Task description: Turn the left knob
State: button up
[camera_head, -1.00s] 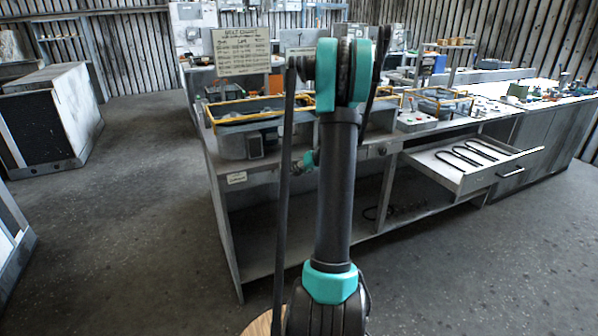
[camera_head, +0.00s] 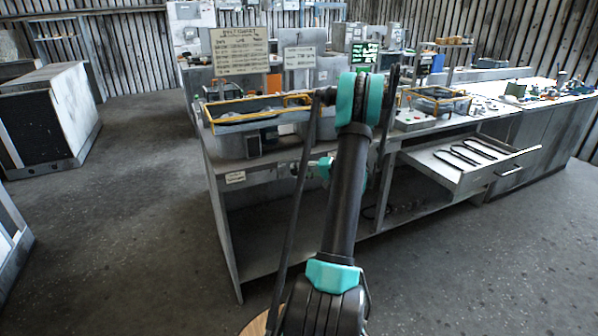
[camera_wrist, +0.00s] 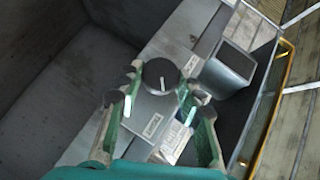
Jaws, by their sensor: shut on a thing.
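A round dark knob (camera_wrist: 161,75) with a white pointer line sits on the grey front panel, near the middle of the wrist view. My gripper (camera_wrist: 162,80) has its green-and-dark fingers on either side of the knob and is shut on it. In the head view my teal gripper (camera_head: 325,168) shows only partly, at the bench front behind my arm. The knob is too small and covered to make out there.
The grey bench (camera_head: 225,205) has an open shelf below. Yellow-framed bins (camera_head: 238,145) and a sign board (camera_head: 240,50) stand on top. An open drawer (camera_head: 470,165) juts out at the right.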

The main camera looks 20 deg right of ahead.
jog(key=shift+d+f+m+y, duration=0.1)
jog(key=shift+m+y, duration=0.3)
jog(key=shift+y, duration=0.1)
dwell(0.3)
jog(key=o, duration=1.2)
jog(key=shift+c, duration=0.2)
jog(key=v, duration=1.2)
jog(key=shift+f, duration=0.25)
jog(key=shift+s, duration=0.1)
